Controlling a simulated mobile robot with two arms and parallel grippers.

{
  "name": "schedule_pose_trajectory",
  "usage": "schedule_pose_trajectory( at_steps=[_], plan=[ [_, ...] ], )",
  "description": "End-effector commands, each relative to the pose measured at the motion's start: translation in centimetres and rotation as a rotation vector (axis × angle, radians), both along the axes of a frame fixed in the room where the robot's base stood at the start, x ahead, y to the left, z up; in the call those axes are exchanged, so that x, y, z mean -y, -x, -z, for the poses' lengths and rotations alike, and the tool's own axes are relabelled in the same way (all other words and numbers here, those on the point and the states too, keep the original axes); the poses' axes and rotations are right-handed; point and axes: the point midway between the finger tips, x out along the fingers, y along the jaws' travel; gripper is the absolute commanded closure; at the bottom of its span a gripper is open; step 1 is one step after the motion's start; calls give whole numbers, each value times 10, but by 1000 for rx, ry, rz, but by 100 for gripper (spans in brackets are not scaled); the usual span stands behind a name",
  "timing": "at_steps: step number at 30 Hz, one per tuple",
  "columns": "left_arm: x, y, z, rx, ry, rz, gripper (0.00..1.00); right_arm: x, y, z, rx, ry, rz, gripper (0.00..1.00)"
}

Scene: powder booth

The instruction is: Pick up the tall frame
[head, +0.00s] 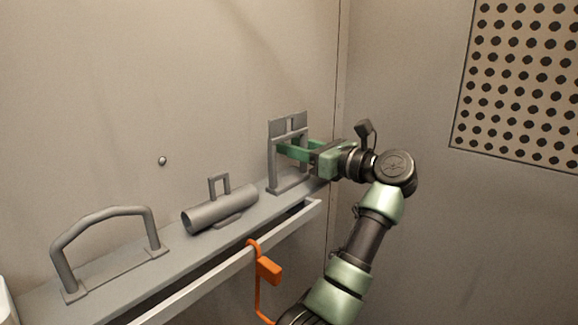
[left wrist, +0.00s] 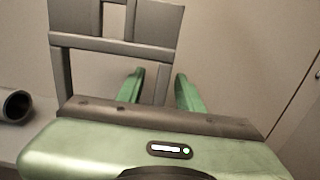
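The tall frame (head: 273,165) is a grey upright rectangular frame on a flat base, with two plates at its top, standing at the far right end of the shelf. It also shows in the left wrist view (left wrist: 113,48), partly cut off at the top. My left gripper (head: 283,150) is at the frame's upper half, coming from the right. In the left wrist view its two green fingers (left wrist: 158,76) are apart, with the frame's right post between them and gaps showing on both sides. The frame stands upright on the shelf. My right gripper is not in view.
The narrow shelf (head: 110,284) also holds a grey tube with a handle (head: 220,210) and a bent grey handle bar (head: 105,213). An orange hook (head: 268,269) hangs on the front rail (head: 222,272). Walls stand close behind and to the right; a perforated panel (head: 520,80) is upper right.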

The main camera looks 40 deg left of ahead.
Motion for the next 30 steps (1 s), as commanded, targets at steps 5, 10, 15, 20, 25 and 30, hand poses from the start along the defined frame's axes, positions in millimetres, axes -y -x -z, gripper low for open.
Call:
schedule_pose_trajectory(
  at_steps=[5,10,15,20,25,30],
  plan=[
    [-6,-1,-1,0,-1,0,64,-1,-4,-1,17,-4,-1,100],
    [-6,-1,-1,0,-1,1,72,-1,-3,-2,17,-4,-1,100],
    [-6,-1,0,-1,-1,1,100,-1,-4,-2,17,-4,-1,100],
    [-6,-1,0,-1,-1,1,100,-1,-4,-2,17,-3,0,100],
    [-6,-1,0,-1,-1,1,100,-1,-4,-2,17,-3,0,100],
    [-6,-1,0,-1,-1,1,100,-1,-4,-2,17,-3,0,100]
  ],
)
